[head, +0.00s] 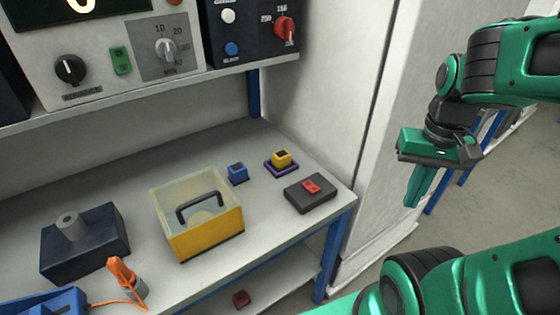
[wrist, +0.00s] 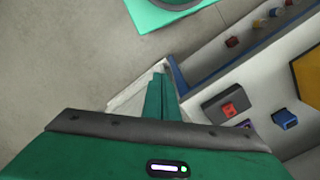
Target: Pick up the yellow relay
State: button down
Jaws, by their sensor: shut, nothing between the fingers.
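The yellow relay (head: 281,158) is a small yellow block with a dark top. It sits on a purple base (head: 282,168) near the back right of the workbench (head: 130,175). In the wrist view the relay cannot be made out, and only a bit of purple shows beyond my gripper's body. My gripper (head: 412,204) is shut and empty, with its green fingers pointing down. It hangs in the air to the right of the bench, well apart from the relay. In the wrist view the shut fingers (wrist: 160,82) also show.
A grey box with a red switch (head: 311,187) lies near the bench's right edge. A blue block (head: 237,172) stands left of the relay, and a yellow bin with a handle (head: 205,240) further left. A shelf with control panels (head: 165,45) overhangs the bench's back.

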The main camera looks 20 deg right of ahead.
aim_at(281, 160)
jog(key=u, duration=0.9)
jog(key=k, duration=1.1)
jog(key=z, duration=1.1)
jog(key=i, duration=0.5)
jog(key=u, duration=0.15)
